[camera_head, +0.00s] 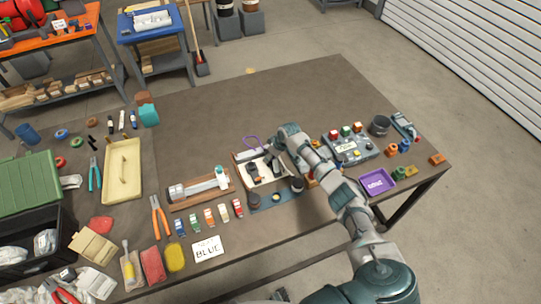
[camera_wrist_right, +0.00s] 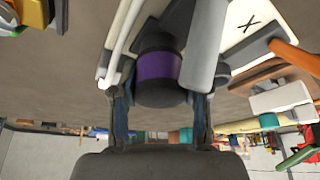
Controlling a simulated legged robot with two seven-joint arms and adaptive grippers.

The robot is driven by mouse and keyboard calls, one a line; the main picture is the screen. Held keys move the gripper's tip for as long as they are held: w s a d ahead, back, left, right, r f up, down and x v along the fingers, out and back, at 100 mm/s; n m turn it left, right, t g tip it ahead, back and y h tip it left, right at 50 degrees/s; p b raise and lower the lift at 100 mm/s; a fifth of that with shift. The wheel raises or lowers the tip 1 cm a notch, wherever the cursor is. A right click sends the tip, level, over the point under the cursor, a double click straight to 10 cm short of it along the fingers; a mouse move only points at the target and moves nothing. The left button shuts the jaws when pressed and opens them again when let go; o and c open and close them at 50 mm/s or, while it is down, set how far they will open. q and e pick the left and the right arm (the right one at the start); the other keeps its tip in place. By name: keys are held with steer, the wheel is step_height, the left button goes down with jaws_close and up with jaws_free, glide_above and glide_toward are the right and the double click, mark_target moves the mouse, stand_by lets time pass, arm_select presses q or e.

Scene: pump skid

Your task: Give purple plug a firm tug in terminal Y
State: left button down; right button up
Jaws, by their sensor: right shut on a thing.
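The purple plug (camera_wrist_right: 158,68) shows in the right wrist view as a dark cylinder with a purple band. My right gripper (camera_wrist_right: 160,98) is shut on it, one finger on each side. In the head view my right gripper (camera_head: 272,166) is over the white terminal box (camera_head: 283,181), and the plug is hidden there. An X label (camera_wrist_right: 250,23) is readable on the box in the wrist view; I see no Y label. How deep the plug sits cannot be told. My left gripper is not in view.
Left of the box is a tray with a white cylinder (camera_head: 195,187). Right of my arm are a button panel (camera_head: 352,147) and a purple tray (camera_head: 376,184). A BLUE card (camera_head: 207,249) lies in front. The brown table (camera_head: 245,97) is clear behind the box.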

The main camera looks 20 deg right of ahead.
steer(key=o, duration=1.2)
steer(key=shift+w+r, duration=0.2)
steer(key=shift+w, duration=0.05)
steer(key=shift+o, duration=0.2)
steer(key=shift+f, duration=0.15)
steer(key=shift+s, duration=0.1)
